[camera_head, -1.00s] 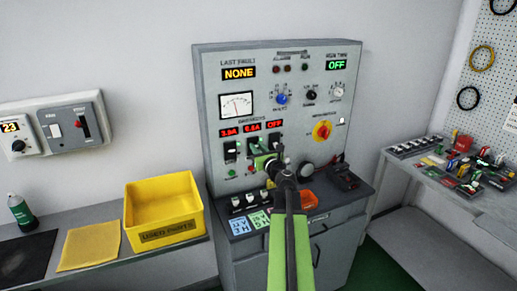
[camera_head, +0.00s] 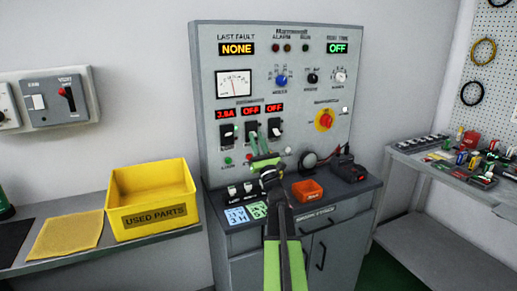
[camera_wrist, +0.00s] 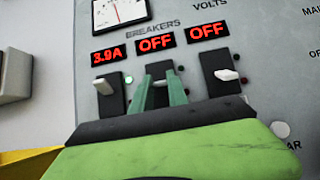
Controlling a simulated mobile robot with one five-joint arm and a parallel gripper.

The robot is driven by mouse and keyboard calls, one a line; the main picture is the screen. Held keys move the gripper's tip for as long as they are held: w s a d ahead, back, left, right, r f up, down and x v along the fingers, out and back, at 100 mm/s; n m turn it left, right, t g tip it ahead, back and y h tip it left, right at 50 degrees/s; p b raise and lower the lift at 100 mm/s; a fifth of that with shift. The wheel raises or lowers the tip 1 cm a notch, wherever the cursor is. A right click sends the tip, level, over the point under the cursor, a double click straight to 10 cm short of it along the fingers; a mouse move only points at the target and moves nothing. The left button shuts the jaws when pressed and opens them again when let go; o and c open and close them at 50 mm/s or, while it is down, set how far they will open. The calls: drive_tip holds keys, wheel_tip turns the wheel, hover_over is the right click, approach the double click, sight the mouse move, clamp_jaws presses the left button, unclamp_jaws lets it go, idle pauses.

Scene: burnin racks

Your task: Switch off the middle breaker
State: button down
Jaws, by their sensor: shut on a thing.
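The middle breaker (camera_head: 251,127) is a dark plate with a white lever, in a row of breakers on the grey upright panel (camera_head: 212,65). The red display above it reads OFF (camera_wrist: 156,44). My gripper (camera_wrist: 160,84) is shut on the middle breaker's lever; its green fingers cover most of the lever. My gripper also shows in the head view (camera_head: 260,143). The left breaker (camera_wrist: 109,93) stands under a lit current reading of about 3.9A. The right breaker (camera_wrist: 223,72) has its lever in plain view, under a display reading OFF.
Below the panel, a counter holds small switches (camera_head: 241,190) and an orange tray (camera_head: 307,190). A yellow bin (camera_head: 150,200) stands on the left bench. The neighbouring breakers are close to my fingers.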

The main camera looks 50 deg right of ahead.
drive_tip(key=shift+d+f+h+b, duration=0.1)
drive_tip(key=shift+d+h+b, duration=0.05)
drive_tip(key=shift+h+b, duration=0.3)
drive_tip(key=c, duration=1.4)
unclamp_jaws()
drive_tip(key=shift+s, duration=0.15)
drive_tip(key=shift+o, duration=0.6)
drive_tip(key=shift+t+y, duration=0.25)
drive_tip(key=shift+t, duration=0.05)
